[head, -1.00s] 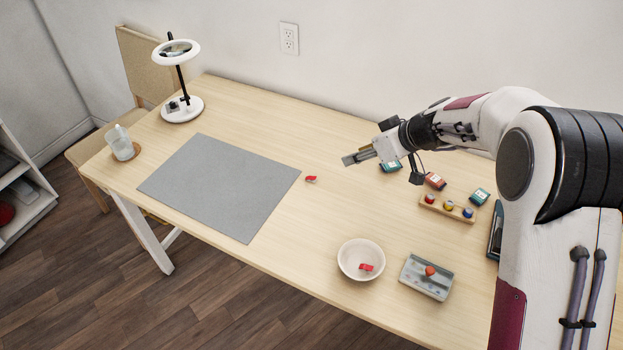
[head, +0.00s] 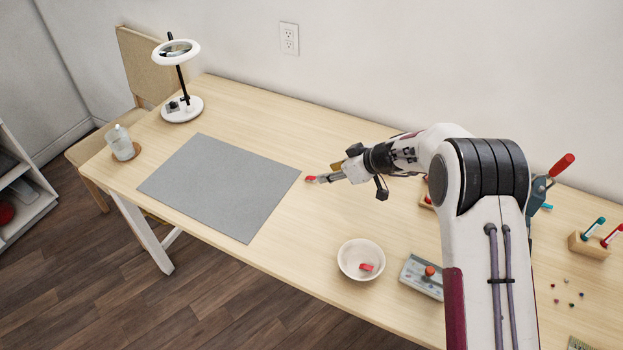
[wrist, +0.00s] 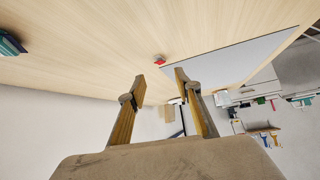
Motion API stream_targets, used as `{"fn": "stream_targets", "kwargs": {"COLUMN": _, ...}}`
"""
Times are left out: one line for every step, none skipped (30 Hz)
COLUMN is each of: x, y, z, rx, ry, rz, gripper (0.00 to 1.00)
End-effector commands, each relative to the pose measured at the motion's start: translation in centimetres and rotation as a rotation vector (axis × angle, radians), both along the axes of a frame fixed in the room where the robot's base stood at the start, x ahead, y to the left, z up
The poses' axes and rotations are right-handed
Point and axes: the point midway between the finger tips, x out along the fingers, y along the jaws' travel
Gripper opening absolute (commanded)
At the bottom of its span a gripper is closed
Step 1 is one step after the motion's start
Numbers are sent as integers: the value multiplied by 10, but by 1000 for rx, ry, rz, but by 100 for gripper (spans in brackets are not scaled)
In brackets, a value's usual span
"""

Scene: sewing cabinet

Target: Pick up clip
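A small red clip (head: 311,178) lies on the bare table just right of the grey mat's corner. It also shows in the wrist view (wrist: 159,59), beyond my fingertips and between their lines. A second red clip (head: 366,267) is in the white bowl (head: 344,274). My gripper (head: 322,179) appears close to the right of the clip on the table in the head view. In the wrist view its two fingers (wrist: 159,82) are apart with nothing between them. The clip looks free of both fingers.
The grey mat (head: 218,185) lies left of the clip. A grey box with a red knob (head: 422,277) stands right of the bowl. A ring lamp (head: 182,108) and a glass jar (head: 122,144) stand at the far left. The wall runs behind the table.

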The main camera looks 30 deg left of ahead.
Motion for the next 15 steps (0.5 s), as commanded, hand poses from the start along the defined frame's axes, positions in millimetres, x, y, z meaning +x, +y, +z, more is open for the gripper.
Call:
{"fn": "stream_targets", "kwargs": {"x": 0, "y": 0, "z": 0, "rx": 0, "ry": 0, "rz": 0, "gripper": 34}}
{"fn": "stream_targets", "kwargs": {"x": 0, "y": 0, "z": 0, "rx": 0, "ry": 0, "rz": 0, "gripper": 34}}
{"fn": "stream_targets", "kwargs": {"x": 0, "y": 0, "z": -1, "rx": 0, "ry": 0, "rz": 0, "gripper": 34}}
{"fn": "stream_targets", "kwargs": {"x": 0, "y": 1, "z": -1, "rx": 0, "ry": 0, "rz": 0, "gripper": 34}}
{"fn": "stream_targets", "kwargs": {"x": 0, "y": 1, "z": -2, "rx": -1, "ry": 0, "rz": 0, "gripper": 34}}
{"fn": "stream_targets", "kwargs": {"x": 0, "y": 3, "z": -3, "rx": -1, "ry": 1, "rz": 1, "gripper": 34}}
{"fn": "stream_targets", "kwargs": {"x": 1, "y": 4, "z": -5, "rx": -1, "ry": 1, "rz": 1, "gripper": 34}}
{"fn": "stream_targets", "kwargs": {"x": 1, "y": 5, "z": -6, "rx": -2, "ry": 2, "rz": 0, "gripper": 34}}
{"fn": "stream_targets", "kwargs": {"x": 1, "y": 7, "z": -8, "rx": -2, "ry": 2, "rz": 0, "gripper": 34}}
{"fn": "stream_targets", "kwargs": {"x": 2, "y": 8, "z": -10, "rx": -1, "ry": 2, "rz": 0, "gripper": 34}}
{"fn": "stream_targets", "kwargs": {"x": 2, "y": 10, "z": -11, "rx": -1, "ry": 1, "rz": 1, "gripper": 34}}
{"fn": "stream_targets", "kwargs": {"x": 3, "y": 12, "z": -13, "rx": -1, "ry": 1, "rz": 1, "gripper": 34}}
{"fn": "stream_targets", "kwargs": {"x": 3, "y": 13, "z": -14, "rx": -1, "ry": 2, "rz": 0, "gripper": 34}}
{"fn": "stream_targets", "kwargs": {"x": 3, "y": 14, "z": -16, "rx": -2, "ry": 2, "rz": 0, "gripper": 34}}
{"fn": "stream_targets", "kwargs": {"x": 4, "y": 16, "z": -17, "rx": -1, "ry": 2, "rz": 0, "gripper": 34}}
